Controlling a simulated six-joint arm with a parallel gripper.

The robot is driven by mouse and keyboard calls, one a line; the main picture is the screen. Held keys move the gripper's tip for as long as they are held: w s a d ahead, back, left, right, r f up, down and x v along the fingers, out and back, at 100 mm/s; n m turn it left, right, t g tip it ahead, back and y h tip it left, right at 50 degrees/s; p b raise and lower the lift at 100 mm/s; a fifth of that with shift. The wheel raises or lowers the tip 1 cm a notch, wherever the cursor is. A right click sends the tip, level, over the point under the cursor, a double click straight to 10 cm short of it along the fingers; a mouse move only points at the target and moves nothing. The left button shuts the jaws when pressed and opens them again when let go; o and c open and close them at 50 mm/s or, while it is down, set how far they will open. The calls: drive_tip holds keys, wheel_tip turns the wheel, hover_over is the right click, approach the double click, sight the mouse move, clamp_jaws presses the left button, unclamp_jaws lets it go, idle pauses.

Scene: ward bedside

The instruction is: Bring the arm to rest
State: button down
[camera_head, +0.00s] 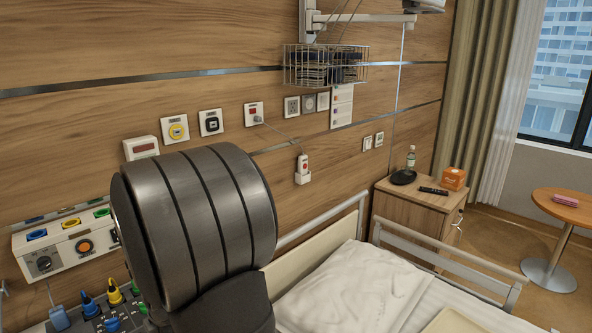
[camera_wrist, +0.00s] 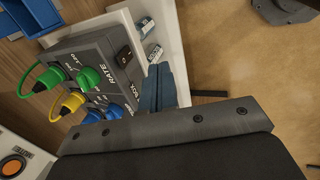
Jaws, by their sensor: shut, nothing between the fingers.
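In the wrist view my gripper (camera_wrist: 159,88) shows as two dark blue-grey fingers, closed together with nothing between them. They point toward a dark grey box (camera_wrist: 88,65) marked RATE, with green, yellow and blue plugs and a rocker switch. The fingers appear beside the box's edge; I cannot tell whether they touch it. In the head view a dark ribbed link of my arm fills the left middle, and my gripper is hidden or out of frame.
A white wall panel (camera_head: 62,245) with coloured sockets is left of my arm. The bed's pillow (camera_head: 352,290) and rail (camera_head: 450,262) lie to the right. A bedside cabinet (camera_head: 410,215) holds a bottle (camera_head: 410,160), a remote and an orange box. A wire basket (camera_head: 325,68) hangs above.

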drive_tip(key=shift+f, duration=0.1)
drive_tip(key=v, duration=0.5)
drive_tip(key=w+d+r+m+t+h, duration=0.1)
drive_tip(key=w+d+r+m, duration=0.1)
drive_tip(key=d+m, duration=0.6)
drive_tip(key=w+d+r+m+h, duration=0.1)
drive_tip(key=w+d+m, duration=0.25)
drive_tip(key=d, duration=0.85)
drive_tip(key=s+d+r+m+h, duration=0.1)
drive_tip(key=s+d+m, duration=0.2)
drive_tip(key=d+m, duration=0.3)
drive_tip(key=s+d+r+m+h, duration=0.1)
drive_tip(key=d+m, duration=0.5)
drive_tip(key=d, duration=0.7)
drive_tip(key=shift+s+r, duration=0.5)
drive_tip(key=shift+s, duration=0.85)
drive_tip(key=shift+d+m, duration=0.15)
drive_tip(key=shift+m, duration=0.1)
